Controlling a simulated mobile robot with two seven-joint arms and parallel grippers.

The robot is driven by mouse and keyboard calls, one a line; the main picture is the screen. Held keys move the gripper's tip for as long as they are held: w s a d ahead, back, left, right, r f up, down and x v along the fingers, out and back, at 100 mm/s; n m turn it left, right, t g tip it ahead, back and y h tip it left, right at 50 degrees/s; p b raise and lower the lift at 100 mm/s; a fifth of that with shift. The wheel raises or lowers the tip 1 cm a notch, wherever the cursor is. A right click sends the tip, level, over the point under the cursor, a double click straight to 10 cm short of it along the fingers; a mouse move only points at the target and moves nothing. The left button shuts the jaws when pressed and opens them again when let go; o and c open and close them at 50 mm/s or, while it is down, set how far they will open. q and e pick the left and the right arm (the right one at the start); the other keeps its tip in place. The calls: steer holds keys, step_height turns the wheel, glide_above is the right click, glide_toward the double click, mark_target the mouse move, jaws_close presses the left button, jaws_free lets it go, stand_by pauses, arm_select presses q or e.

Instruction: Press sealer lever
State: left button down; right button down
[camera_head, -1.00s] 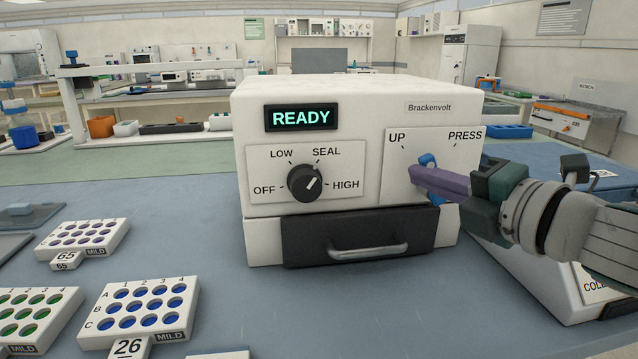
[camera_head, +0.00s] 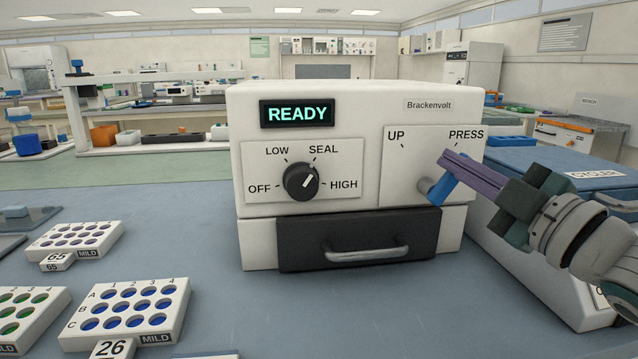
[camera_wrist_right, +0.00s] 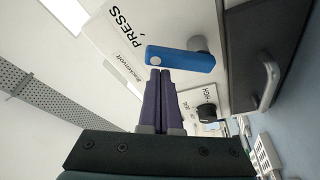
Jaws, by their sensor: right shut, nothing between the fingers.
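In the right wrist view the blue lever (camera_wrist_right: 190,60) lies just beyond the fingertips. My right gripper (camera_head: 444,160) is shut and empty, its fingertips at the lever; I cannot tell if they touch. It also shows in the wrist view (camera_wrist_right: 160,73). My left gripper is out of view.
A dark drawer (camera_head: 300,238) with a metal handle sits below the panel. Well plates (camera_head: 130,310) stand at the lower left. A device marked CYCLER (camera_head: 570,157) is at the right, near my right arm. The blue bench in front of the sealer is clear.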

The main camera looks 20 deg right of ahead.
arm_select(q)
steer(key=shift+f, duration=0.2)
arm_select(e)
steer(key=shift+s+d+m, duration=0.1)
steer(key=shift+d+m, duration=0.15)
steer(key=shift+m, duration=0.45)
